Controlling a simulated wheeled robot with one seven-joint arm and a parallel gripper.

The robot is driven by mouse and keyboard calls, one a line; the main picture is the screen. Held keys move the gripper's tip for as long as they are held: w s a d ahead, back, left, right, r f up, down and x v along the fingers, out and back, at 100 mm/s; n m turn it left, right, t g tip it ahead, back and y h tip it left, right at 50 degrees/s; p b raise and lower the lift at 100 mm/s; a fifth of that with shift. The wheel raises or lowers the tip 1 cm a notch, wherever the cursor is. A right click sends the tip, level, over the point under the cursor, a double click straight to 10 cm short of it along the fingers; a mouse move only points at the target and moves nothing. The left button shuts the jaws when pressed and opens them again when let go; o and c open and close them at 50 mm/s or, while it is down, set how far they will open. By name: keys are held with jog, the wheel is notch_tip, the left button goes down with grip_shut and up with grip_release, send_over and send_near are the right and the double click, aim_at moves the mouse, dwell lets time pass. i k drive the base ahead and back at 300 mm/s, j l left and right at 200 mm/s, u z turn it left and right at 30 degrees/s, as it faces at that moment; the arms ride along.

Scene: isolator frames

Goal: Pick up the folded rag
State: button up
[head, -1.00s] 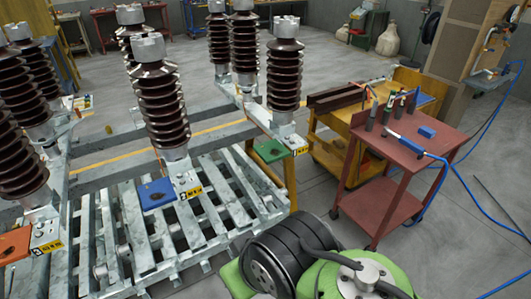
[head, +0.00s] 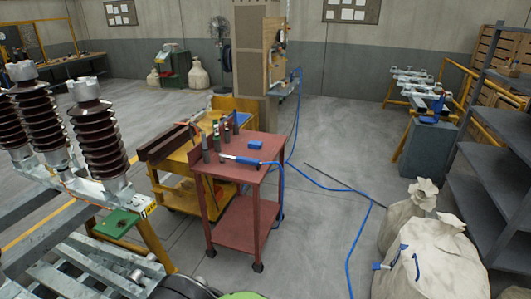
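A small flat blue block-like thing (head: 256,145) lies on the top of the red cart (head: 236,236), near its far right side. It may be the folded rag, but it is too small to tell. Several upright hand tools (head: 216,135) stand to its left on the same top. A blue-handled tool with a blue hose (head: 240,160) lies in front of it. My gripper is not in view.
A yellow cart (head: 175,190) stands against the red cart's left side. Insulators on a steel frame (head: 100,140) fill the left. Pale sacks (head: 440,265) and a dark shelf (head: 495,185) stand right. Open floor (head: 315,235) lies between; a blue hose (head: 352,250) crosses it.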

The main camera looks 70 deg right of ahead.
aim_at(253, 144)
jog(key=z, duration=2.2)
jog(key=u, duration=3.05)
jog(key=z, duration=3.05)
jog(key=i+l+u, duration=0.15)
